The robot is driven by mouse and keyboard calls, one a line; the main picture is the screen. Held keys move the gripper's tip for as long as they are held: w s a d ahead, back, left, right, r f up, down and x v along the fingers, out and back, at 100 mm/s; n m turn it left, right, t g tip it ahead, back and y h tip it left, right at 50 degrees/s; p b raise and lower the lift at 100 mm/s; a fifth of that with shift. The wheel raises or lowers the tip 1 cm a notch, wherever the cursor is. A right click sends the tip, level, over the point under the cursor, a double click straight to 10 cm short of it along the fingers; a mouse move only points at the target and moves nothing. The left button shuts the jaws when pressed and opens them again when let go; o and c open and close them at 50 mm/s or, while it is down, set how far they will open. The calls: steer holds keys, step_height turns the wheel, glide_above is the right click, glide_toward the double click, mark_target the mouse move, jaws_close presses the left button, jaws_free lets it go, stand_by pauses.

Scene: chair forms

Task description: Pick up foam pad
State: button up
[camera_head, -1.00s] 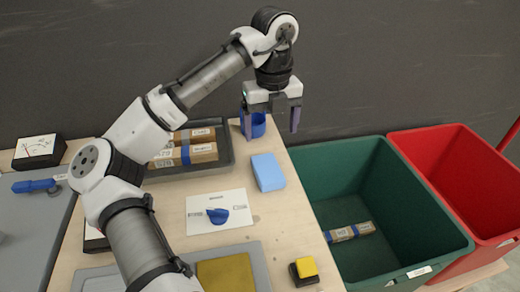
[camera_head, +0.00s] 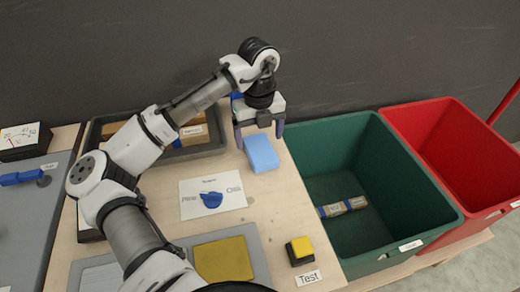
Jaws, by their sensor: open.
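A light blue block (camera_head: 262,153), which looks like the foam pad, lies on the wooden table near its right edge, left of the green bin. My gripper (camera_head: 259,143) is open, with its fingers pointing down. One finger shows at the left of the block and the other at its upper right. The gripper appears above the block's far end. I cannot tell how high it is or whether it touches the block. Nothing shows held between the fingers.
A dark tray (camera_head: 205,148) with boxes lies behind my arm. A white card (camera_head: 230,200) with a blue dial and a yellow button (camera_head: 300,248) lie nearer.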

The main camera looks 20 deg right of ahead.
mark_target(259, 146)
steer(key=shift+f, duration=1.55)
steer(key=shift+c, duration=0.4)
steer(key=c, duration=1)
steer(key=shift+r, duration=0.15)
step_height(259, 146, up, 20)
steer(key=shift+f+b, duration=0.1)
steer(key=shift+b, duration=0.2)
steer(key=shift+o, duration=1.2)
steer(key=shift+c, duration=0.8)
